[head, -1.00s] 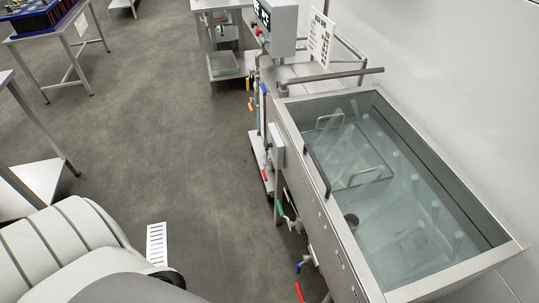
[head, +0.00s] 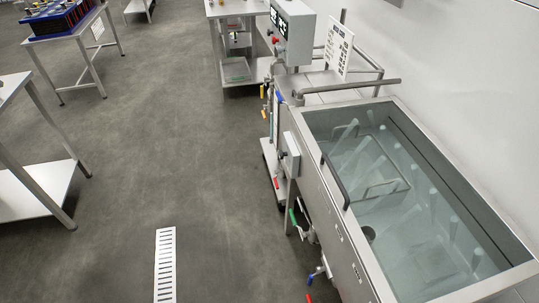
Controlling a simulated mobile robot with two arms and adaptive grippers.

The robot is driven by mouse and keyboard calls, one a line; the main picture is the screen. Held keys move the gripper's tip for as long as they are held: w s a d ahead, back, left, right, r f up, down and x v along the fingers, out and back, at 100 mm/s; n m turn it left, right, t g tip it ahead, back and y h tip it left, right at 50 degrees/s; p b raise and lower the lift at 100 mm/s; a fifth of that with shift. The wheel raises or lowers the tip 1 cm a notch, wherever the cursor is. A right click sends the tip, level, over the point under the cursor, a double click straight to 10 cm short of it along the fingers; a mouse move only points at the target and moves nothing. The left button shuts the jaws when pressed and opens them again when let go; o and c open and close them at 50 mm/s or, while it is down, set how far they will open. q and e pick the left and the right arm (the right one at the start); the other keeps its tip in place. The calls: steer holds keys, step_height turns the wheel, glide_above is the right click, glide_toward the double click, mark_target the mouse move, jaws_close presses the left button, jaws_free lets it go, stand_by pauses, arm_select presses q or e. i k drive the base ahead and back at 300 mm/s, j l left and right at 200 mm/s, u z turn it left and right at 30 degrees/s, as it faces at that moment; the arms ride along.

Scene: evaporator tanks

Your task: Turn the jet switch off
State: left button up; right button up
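No switch is readable as the jet switch by label. A small grey box (head: 291,154) on the near side of the water-filled tank (head: 327,196) carries a small dark knob on its left face. A larger grey control box (head: 294,35) stands behind the tank, with a dark display on its front and small red and dark knobs low on it. I cannot tell which knob is the jet switch or how any is set. Neither of my grippers is in view.
Pipes and valves with coloured handles run along the tank's left side, including a green handle (head: 293,218). A floor grate (head: 165,265) lies left of the tank. The grey floor (head: 150,150) between the tank and the left tables is clear.

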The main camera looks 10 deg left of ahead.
mark_target(281, 154)
steer(key=i+j+z, duration=0.2)
steer(key=j, duration=0.25)
steer(key=i+j+z, duration=0.15)
steer(key=j, duration=0.3)
steer(key=j+z, duration=0.2)
steer(key=j, duration=0.3)
steer(key=i, duration=0.05)
